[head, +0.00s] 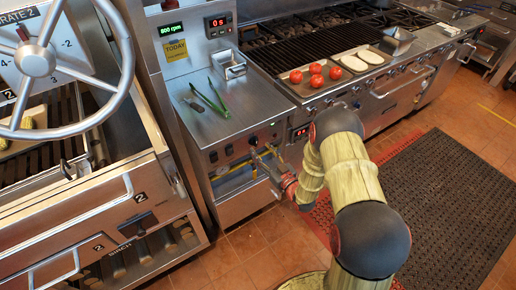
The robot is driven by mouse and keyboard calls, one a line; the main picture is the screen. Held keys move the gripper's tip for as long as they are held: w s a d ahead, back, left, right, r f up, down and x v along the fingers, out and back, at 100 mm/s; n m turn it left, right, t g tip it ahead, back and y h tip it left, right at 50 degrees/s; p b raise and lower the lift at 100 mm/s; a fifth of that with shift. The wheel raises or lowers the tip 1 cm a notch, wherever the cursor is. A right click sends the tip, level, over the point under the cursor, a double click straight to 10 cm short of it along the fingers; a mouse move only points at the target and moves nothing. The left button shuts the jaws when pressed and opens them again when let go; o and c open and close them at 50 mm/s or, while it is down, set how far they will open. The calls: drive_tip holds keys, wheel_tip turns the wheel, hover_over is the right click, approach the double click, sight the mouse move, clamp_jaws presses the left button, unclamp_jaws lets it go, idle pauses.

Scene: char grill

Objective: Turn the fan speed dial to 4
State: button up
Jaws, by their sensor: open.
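Several small dark knobs sit in a row on the front panel (238,146) of the middle steel counter. One knob (253,141) is at the right end, close to my gripper; two others (229,150) are further left. I cannot tell from labels which is the fan speed dial, and no setting is readable. A green display (171,30) on the upright panel reads about 800 rpm. My gripper (264,153) is open at the counter front, with its fingers toward the right-end knob. Whether it touches the knob is unclear at this size.
Green-handled tongs (210,97) lie on the counter top. A large handwheel (36,62) and grill stand left. Trays with tomatoes (316,69) and pale slices lie on the range at right. A dark floor mat (440,210) covers the open floor.

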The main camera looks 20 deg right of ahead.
sight(255, 142)
drive_tip(key=shift+b+x, duration=0.35)
drive_tip(key=shift+x, duration=1.45)
drive_tip(key=shift+c, duration=0.4)
drive_tip(key=c, duration=1.1)
